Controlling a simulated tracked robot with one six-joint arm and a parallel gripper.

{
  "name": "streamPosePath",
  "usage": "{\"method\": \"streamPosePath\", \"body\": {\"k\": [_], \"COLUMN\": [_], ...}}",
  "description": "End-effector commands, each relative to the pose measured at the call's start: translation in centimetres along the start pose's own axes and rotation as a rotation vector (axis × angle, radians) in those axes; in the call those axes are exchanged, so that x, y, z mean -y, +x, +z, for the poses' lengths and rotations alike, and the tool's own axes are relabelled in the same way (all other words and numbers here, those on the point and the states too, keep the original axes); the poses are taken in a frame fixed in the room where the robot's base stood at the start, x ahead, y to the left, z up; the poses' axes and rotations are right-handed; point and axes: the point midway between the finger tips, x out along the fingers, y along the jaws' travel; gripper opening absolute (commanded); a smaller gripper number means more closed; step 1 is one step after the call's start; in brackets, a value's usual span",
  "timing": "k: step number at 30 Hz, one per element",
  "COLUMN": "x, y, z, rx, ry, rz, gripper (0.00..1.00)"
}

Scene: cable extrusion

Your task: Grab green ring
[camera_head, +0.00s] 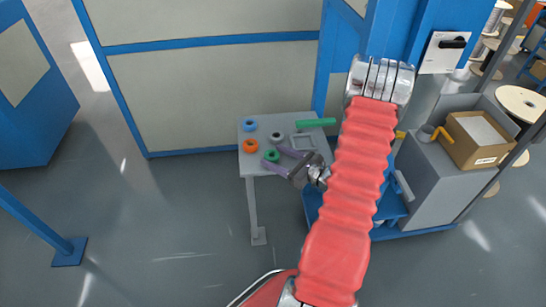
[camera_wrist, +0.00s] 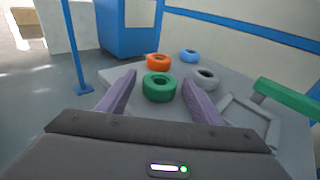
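The green ring (camera_head: 271,155) lies flat on the small grey table (camera_head: 287,124), near its front edge. In the wrist view the green ring (camera_wrist: 160,87) sits centred ahead, between the lines of my two purple fingers. My gripper (camera_head: 274,157) is open, its fingers spread to either side of the ring's near side. In the wrist view my gripper (camera_wrist: 157,88) holds nothing, and I cannot tell whether a finger touches the ring.
An orange ring (camera_wrist: 158,62), a blue ring (camera_wrist: 189,56) and a grey ring (camera_wrist: 205,79) lie behind the green one. A grey square frame (camera_wrist: 248,121) and a green bar (camera_wrist: 288,101) are at the right. A blue-framed wall (camera_head: 215,95) stands behind the table.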

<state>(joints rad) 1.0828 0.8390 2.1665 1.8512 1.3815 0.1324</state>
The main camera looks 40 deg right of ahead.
Motion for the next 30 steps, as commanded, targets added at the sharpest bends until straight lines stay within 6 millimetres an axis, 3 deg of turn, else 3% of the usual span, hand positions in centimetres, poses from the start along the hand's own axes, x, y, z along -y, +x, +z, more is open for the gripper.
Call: {"method": "streamPosePath", "body": {"k": [16,30], "x": [0.01,0.05], "y": [-0.01,-0.14], "z": [0.0,0.91], "rx": [0.0,0.0], "ry": [0.0,-0.002], "rz": [0.0,-0.001], "gripper": [0.2,0.2]}}
